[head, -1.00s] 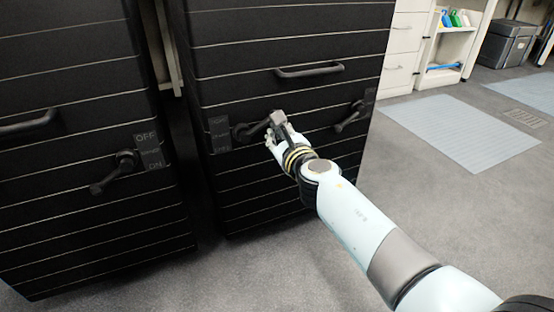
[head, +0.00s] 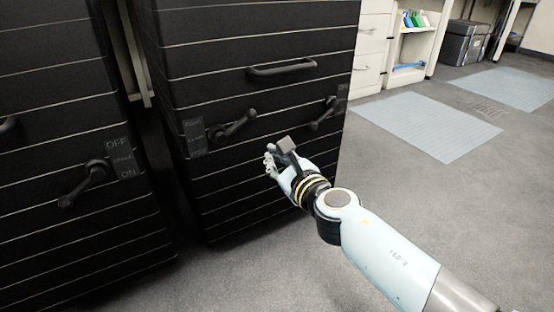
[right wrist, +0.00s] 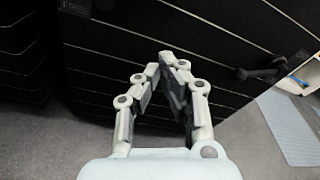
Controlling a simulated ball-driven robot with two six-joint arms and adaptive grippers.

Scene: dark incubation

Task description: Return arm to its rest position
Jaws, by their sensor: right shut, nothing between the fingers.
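My right arm (head: 390,255) reaches in from the lower right of the head view. My right gripper (head: 270,160) is just in front of the middle black cabinet (head: 250,100), below and to the right of its left lever handle (head: 232,126), and apart from that handle. In the right wrist view the fingers (right wrist: 165,62) meet at their tips with nothing between them. The left lever handle points up to the right beside a dark label (head: 194,137). My left gripper is not in view.
The cabinet also has a pull handle (head: 282,68) and a second lever (head: 322,113) at its right. Another black cabinet (head: 60,120) with an OFF/ON lever (head: 85,183) stands at the left.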

